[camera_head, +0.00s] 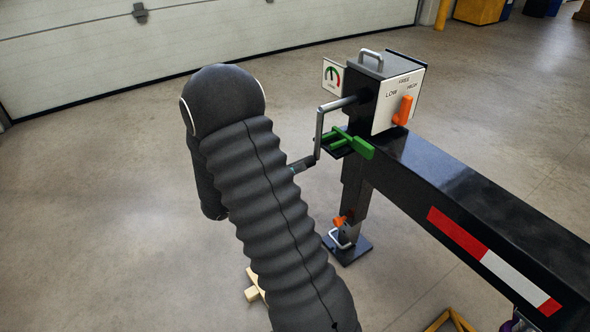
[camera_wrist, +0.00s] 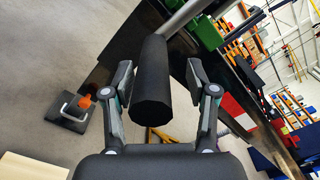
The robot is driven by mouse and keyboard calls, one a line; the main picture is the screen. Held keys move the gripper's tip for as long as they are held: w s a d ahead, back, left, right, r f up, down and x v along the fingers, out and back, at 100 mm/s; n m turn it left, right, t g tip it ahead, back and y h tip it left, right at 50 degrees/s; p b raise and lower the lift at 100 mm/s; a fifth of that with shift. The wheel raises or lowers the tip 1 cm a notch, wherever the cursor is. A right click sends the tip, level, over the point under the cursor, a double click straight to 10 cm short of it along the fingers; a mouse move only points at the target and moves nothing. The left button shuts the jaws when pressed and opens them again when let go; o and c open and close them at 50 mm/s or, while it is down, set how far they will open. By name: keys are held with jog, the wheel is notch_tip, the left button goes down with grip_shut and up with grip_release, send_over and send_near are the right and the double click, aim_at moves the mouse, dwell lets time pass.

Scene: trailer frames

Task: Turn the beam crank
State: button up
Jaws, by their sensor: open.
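The beam crank (camera_head: 319,132) is a bent silver rod. It comes out of the side of the black gearbox (camera_head: 359,108) and hangs downward. Its black cylindrical handle (camera_wrist: 153,82) points toward the camera in the wrist view. My gripper (camera_wrist: 160,80) is open, with one finger on each side of the handle. Gaps show between the handle and both fingers. In the head view, my arm hides most of the gripper and handle.
A white LOW/FREE/HIGH plate with an orange lever (camera_head: 403,110) faces front. A green part (camera_head: 352,143) sits just below the crank. The black beam (camera_head: 480,205) runs to the lower right. A support foot (camera_head: 347,247) stands below. Open floor lies left.

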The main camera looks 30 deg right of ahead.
jog(key=a, duration=1.1)
jog(key=shift+a, duration=0.3)
jog(key=shift+r, duration=0.1)
jog(key=shift+c, duration=0.3)
